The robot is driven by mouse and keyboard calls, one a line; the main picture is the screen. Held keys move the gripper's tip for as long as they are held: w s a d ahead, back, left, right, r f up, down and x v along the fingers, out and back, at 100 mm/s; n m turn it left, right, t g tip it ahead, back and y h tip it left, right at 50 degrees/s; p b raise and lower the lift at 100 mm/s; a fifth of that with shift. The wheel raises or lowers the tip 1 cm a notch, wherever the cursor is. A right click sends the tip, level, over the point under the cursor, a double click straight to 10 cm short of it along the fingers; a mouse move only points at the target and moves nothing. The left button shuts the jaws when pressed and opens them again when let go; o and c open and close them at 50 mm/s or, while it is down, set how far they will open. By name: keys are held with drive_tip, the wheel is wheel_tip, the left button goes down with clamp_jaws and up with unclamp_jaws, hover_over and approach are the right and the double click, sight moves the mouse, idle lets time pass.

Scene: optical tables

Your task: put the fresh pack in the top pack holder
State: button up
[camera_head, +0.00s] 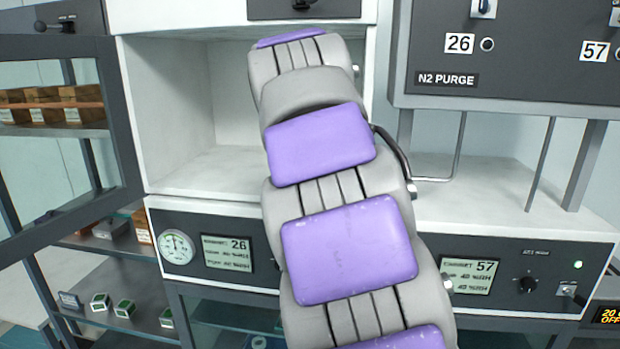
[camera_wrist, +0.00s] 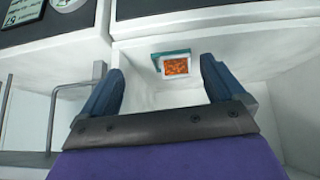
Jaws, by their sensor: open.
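In the wrist view my gripper (camera_wrist: 162,88) has its two dark blue fingers wide apart with nothing between them. Past the fingers, a small orange, grainy pack (camera_wrist: 175,66) sits in a teal-edged holder (camera_wrist: 158,61) on a white surface inside a compartment. I cannot tell whether this pack is fresh or spent, or whether this is the top holder. The wrist view looks upside down, with label 57 inverted. In the head view my gripper is hidden, and my grey and purple arm covers the middle. Small green-and-white items (camera_head: 124,308) lie on a low shelf; their kind is unclear.
An open white compartment (camera_head: 185,120) is behind my arm, above panel 26 (camera_head: 227,253). A glass door (camera_head: 60,130) stands open at left. Brown boxes (camera_head: 40,103) show behind its glass. Panel 57 (camera_head: 467,277) and the N2 purge unit (camera_head: 500,50) are at right.

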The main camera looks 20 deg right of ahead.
drive_tip(key=w+r+t, duration=0.2)
drive_tip(key=w+r, duration=0.3)
drive_tip(key=shift+h, duration=0.4)
drive_tip(key=x, duration=0.5)
drive_tip(key=p+x, duration=0.1)
drive_tip(key=x, duration=0.5)
drive_tip(key=d+x, duration=0.1)
drive_tip(key=x, duration=0.5)
drive_tip(key=shift+s+f+p, duration=0.15)
drive_tip(key=shift+s+p, duration=0.1)
drive_tip(key=shift+p, duration=0.05)
drive_tip(key=shift+s, duration=0.1)
drive_tip(key=shift+c, duration=0.5)
drive_tip(key=c, duration=1.1)
drive_tip(key=shift+c, duration=0.2)
drive_tip(key=shift+r, duration=0.2)
